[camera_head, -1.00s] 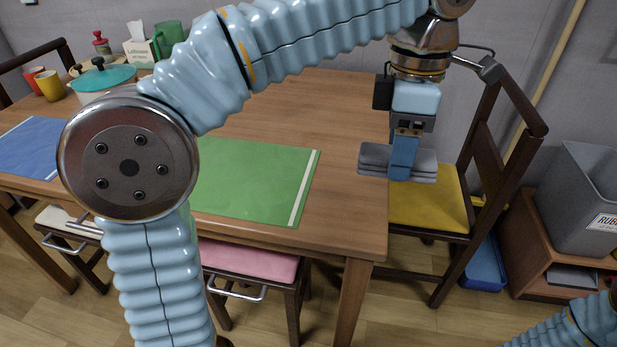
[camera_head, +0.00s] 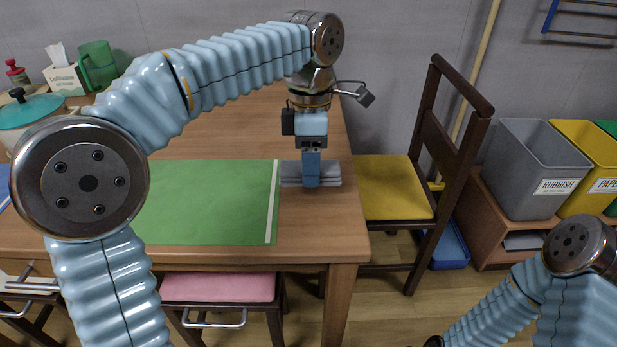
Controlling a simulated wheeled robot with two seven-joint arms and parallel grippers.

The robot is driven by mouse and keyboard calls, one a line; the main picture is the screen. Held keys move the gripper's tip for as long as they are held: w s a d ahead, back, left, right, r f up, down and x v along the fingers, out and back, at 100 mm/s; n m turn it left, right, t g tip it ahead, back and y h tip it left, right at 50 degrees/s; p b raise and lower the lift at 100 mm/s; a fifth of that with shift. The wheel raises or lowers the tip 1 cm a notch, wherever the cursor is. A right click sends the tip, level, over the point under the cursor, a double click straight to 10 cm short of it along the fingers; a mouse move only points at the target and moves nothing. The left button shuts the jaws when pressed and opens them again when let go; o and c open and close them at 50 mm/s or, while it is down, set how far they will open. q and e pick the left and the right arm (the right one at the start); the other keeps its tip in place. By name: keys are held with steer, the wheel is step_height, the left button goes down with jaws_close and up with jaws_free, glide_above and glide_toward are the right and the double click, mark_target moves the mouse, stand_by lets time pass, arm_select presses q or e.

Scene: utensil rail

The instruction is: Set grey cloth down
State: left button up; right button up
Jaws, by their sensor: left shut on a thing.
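The grey cloth (camera_head: 330,175) is a folded, layered pad at the right end of the wooden table (camera_head: 310,232), just right of the green mat (camera_head: 208,200). My left gripper (camera_head: 311,182) points down and is shut on the cloth's middle. The cloth looks level and at or very near the table top; I cannot tell whether it touches. Its left end is close to the mat's white stripe. My right arm shows at the lower right, but its gripper is out of view.
A chair with a yellow seat (camera_head: 392,188) stands right of the table. A grey rubbish bin (camera_head: 530,170) and a yellow bin (camera_head: 585,165) stand farther right. A teal-lidded pot (camera_head: 30,110), tissue box (camera_head: 65,78) and green mug (camera_head: 97,64) are at the back left.

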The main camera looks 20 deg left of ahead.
arm_select(q)
steer(key=shift+w+a+f, duration=0.2)
steer(key=shift+f, duration=0.1)
steer(key=shift+w+f+b, duration=0.15)
steer(key=shift+f+b, duration=0.2)
steer(key=shift+f, duration=1.35)
steer(key=shift+f, duration=0.2)
steer(key=o, duration=1.1)
steer(key=shift+r, duration=0.1)
steer(key=r+p, duration=0.1)
steer(key=r, duration=0.3)
steer(key=r+p, duration=0.1)
steer(key=r, duration=0.3)
steer(key=w+r+p, duration=0.1)
steer(key=r, duration=0.3)
steer(key=shift+a+r, duration=0.1)
steer(key=shift+a, duration=0.1)
